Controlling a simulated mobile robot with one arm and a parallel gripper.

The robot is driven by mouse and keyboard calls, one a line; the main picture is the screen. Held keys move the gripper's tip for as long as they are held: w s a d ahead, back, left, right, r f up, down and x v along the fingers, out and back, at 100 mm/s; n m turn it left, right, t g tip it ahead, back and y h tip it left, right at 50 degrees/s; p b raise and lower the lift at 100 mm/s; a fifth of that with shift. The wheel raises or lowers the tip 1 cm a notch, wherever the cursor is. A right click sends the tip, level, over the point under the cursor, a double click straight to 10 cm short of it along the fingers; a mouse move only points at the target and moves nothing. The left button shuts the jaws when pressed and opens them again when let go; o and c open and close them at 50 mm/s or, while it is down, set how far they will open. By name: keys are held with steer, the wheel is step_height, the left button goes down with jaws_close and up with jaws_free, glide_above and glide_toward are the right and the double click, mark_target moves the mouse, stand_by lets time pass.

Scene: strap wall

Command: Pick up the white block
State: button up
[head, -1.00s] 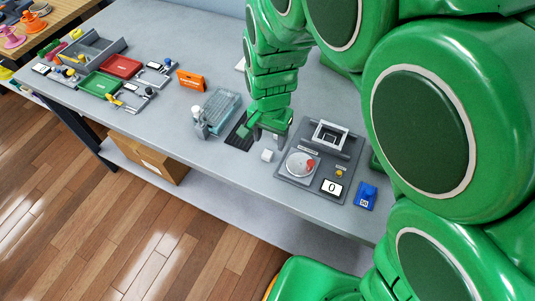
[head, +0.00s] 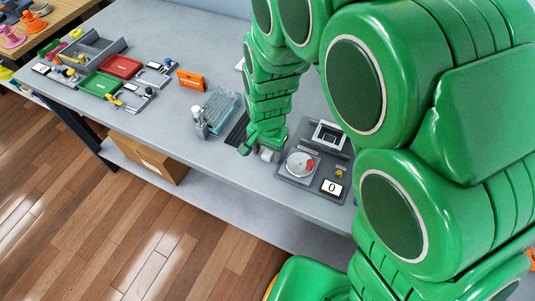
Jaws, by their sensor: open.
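The white block (head: 266,155) is a small cube on the grey table, just left of a dark grey panel. My green gripper (head: 259,149) is down at table height right at the block. One finger shows to the left of the block. The upper part of the block is partly hidden by the gripper, and I cannot tell whether they touch. The jaws are open.
The dark grey panel (head: 281,172) carries a round dial, a display reading 0 and a raised frame. Red and green trays sit farther left. The table's front edge is near.

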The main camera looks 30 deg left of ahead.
mark_target(268, 154)
jaws_close()
stand_by(0.3)
steer(key=shift+r, duration=0.1)
steer(key=shift+r, duration=0.55)
step_height(268, 154, up, 2)
steer(key=shift+r, duration=0.15)
steer(key=s+d+r, duration=0.9)
steer(key=s, duration=0.1)
steer(key=shift+d+r, duration=0.25)
steer(key=shift+d, duration=0.05)
